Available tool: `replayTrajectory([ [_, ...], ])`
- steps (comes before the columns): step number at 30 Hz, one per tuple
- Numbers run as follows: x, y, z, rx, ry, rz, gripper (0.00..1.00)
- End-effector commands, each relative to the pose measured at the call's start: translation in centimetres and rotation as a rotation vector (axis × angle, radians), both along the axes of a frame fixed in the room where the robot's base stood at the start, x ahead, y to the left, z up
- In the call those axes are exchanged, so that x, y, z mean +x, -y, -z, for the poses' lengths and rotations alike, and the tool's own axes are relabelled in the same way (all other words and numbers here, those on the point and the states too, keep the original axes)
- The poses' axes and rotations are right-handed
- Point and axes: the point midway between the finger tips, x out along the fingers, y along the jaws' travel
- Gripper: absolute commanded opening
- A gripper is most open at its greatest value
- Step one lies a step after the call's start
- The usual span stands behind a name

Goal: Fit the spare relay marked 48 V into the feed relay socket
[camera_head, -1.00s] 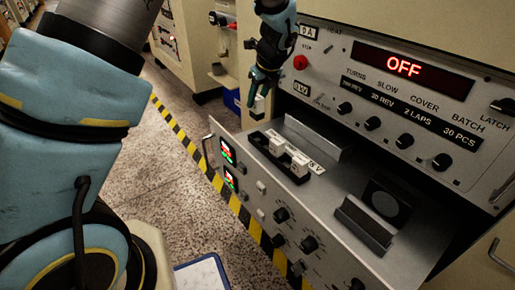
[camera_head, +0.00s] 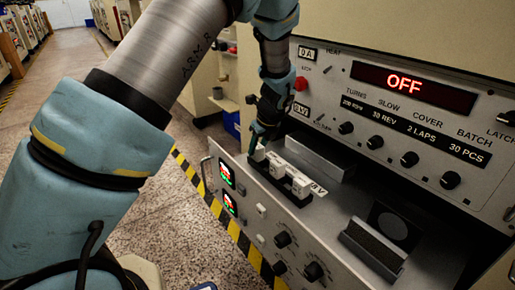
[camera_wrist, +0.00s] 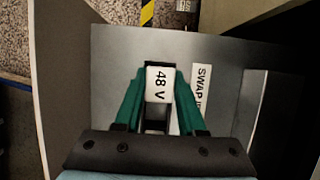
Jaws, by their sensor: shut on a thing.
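My gripper (camera_head: 257,143) is low over the left end of a black holder (camera_head: 292,196) on the open drawer. It is shut on a white relay (camera_wrist: 159,84), whose top reads 48 V in the wrist view. The teal fingers lie along both its sides. I cannot tell whether the relay is seated in the holder. Two more white blocks, a middle one (camera_head: 277,166) and a right one (camera_head: 301,186), stand in the holder. A white label (camera_wrist: 199,88) beside it reads SWAP and is partly hidden. No part is clearly marked as the feed relay socket.
A metal bracket (camera_head: 318,157) stands behind the holder. A second bracket (camera_head: 372,250) and a dark square part with a round disc (camera_head: 393,226) are at the right. The control panel (camera_head: 415,90) rises behind, its display reading OFF. Knobs and lit displays line the drawer front.

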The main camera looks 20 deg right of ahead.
Motion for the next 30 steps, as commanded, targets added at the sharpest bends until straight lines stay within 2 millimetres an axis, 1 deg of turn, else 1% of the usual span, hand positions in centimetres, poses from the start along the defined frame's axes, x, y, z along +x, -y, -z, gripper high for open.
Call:
replayTrajectory([
  [3,0.0,0.0,0.3,0.001,0.000,-0.001,0.00],
  [4,0.0,0.0,0.2,0.000,0.000,-0.001,0.43],
  [11,0.0,0.0,0.2,0.001,0.000,-0.001,0.69],
  [20,0.0,0.0,0.0,0.000,0.000,0.000,0.69],
  [23,-0.3,0.1,-1.0,-0.001,0.000,0.000,0.69],
  [26,-0.9,0.2,-2.7,-0.002,0.000,0.001,0.69],
  [30,-2.1,0.5,-5.6,-0.004,0.001,0.001,0.69],
])
